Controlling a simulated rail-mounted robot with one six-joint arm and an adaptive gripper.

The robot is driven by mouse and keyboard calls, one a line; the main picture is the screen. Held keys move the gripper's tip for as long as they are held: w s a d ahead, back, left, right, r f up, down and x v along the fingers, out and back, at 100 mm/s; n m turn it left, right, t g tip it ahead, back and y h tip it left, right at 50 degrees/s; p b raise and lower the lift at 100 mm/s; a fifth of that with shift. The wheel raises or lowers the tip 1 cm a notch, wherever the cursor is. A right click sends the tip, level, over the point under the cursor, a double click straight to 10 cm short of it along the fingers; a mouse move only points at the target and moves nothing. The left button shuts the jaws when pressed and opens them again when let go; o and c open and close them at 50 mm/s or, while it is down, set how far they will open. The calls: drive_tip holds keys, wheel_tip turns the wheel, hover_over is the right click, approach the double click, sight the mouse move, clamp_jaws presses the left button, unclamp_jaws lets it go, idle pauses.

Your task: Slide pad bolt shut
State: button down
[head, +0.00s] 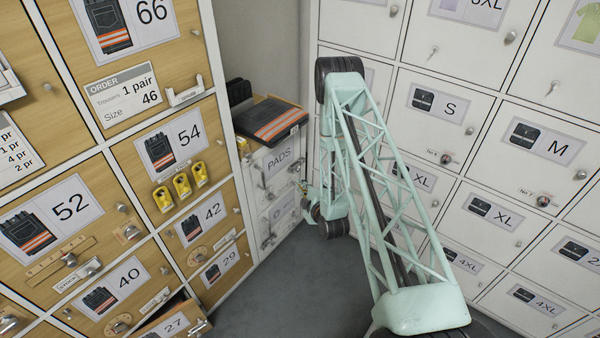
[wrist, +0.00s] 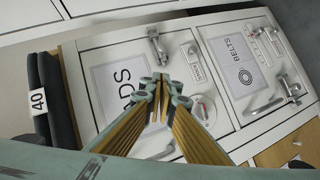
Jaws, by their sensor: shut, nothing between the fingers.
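The white PADS door (wrist: 98,75) fills the middle left of the wrist view, turned sideways. It also shows in the head view (head: 279,160), on the small cabinet in the corner. A metal fitting (wrist: 157,46) sits near the door's upper edge in the wrist view; I cannot tell whether it is the bolt or how far it is slid. My gripper (wrist: 162,88) is shut and empty, in front of the PADS label and covering part of it. Whether the fingertips touch the door is unclear.
The BELTS door (wrist: 232,48) is beside PADS, with a metal handle (wrist: 263,107). A round dial (wrist: 204,111) sits between the labels. Folded trousers (head: 268,120) lie on the cabinet top. Wooden lockers stand left, white lockers right. Grey floor (head: 290,290) is clear.

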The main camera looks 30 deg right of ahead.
drive_tip(key=shift+w, duration=0.15)
idle(0.3)
drive_tip(key=d+b+x, duration=0.2)
drive_tip(key=b+x, duration=0.1)
drive_tip(key=x, duration=0.9)
drive_tip(key=shift+d+f+b, duration=0.3)
drive_tip(key=shift+f+b, duration=0.05)
drive_tip(key=shift+f, duration=0.15)
drive_tip(key=d, duration=0.1)
drive_tip(key=w+d, duration=0.1)
drive_tip(key=shift+w+d, duration=0.1)
drive_tip(key=shift+d, duration=0.2)
drive_tip(key=shift+a, duration=0.1)
